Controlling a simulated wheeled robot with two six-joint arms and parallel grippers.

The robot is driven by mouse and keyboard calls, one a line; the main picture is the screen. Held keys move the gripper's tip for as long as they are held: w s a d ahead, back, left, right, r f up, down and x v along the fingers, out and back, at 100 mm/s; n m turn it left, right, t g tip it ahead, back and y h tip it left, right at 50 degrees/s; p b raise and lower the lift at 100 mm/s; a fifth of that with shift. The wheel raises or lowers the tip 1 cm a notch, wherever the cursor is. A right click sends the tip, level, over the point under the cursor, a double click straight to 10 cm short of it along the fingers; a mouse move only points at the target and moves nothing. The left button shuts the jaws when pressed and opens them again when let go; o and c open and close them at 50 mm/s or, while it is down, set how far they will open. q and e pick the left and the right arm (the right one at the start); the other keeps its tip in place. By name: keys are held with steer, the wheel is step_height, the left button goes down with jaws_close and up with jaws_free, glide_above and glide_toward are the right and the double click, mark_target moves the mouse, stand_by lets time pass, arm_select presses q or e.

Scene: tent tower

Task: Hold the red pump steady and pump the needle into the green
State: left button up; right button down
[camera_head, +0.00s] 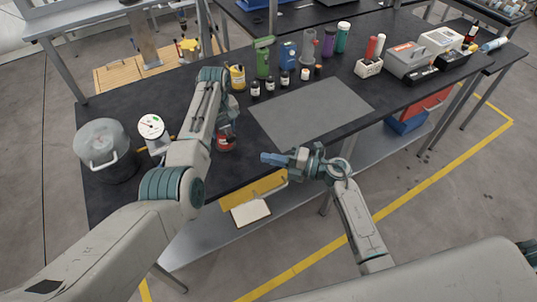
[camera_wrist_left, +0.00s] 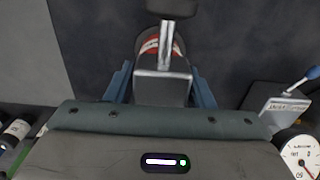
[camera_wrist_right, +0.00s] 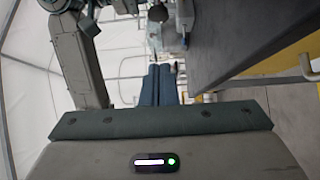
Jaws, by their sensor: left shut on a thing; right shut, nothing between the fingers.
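The red pump (camera_head: 226,144) stands near the table's front edge, mostly hidden by my left arm in the head view. In the left wrist view its red body (camera_wrist_left: 150,45), grey metal block and black handle (camera_wrist_left: 172,8) show. My left gripper (camera_wrist_left: 162,88) is shut on the pump, its blue fingers on both sides of the grey block. The white dial gauge (camera_head: 152,127) stands left of it; its dial is cut off in the left wrist view (camera_wrist_left: 303,160). I cannot read the needle clearly. My right gripper (camera_head: 265,158) is shut and empty, off the table's front edge.
A lidded grey pot (camera_head: 103,145) stands at the table's left end. A grey mat (camera_head: 312,108) lies bare right of my left arm. Several bottles, a green stand (camera_head: 263,58) and grey boxes (camera_head: 408,60) line the back. A yellow drawer (camera_head: 250,190) is below the tabletop.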

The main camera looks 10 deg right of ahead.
mark_target(228, 142)
steer(key=shift+w+a, duration=3.6)
steer(key=shift+a, duration=0.15)
steer(key=shift+w+a, duration=0.25)
steer(key=shift+w, duration=0.55)
steer(key=shift+w+a, duration=0.2)
steer(key=shift+w, duration=0.55)
steer(key=shift+s+d, duration=0.1)
steer(key=shift+s, duration=0.05)
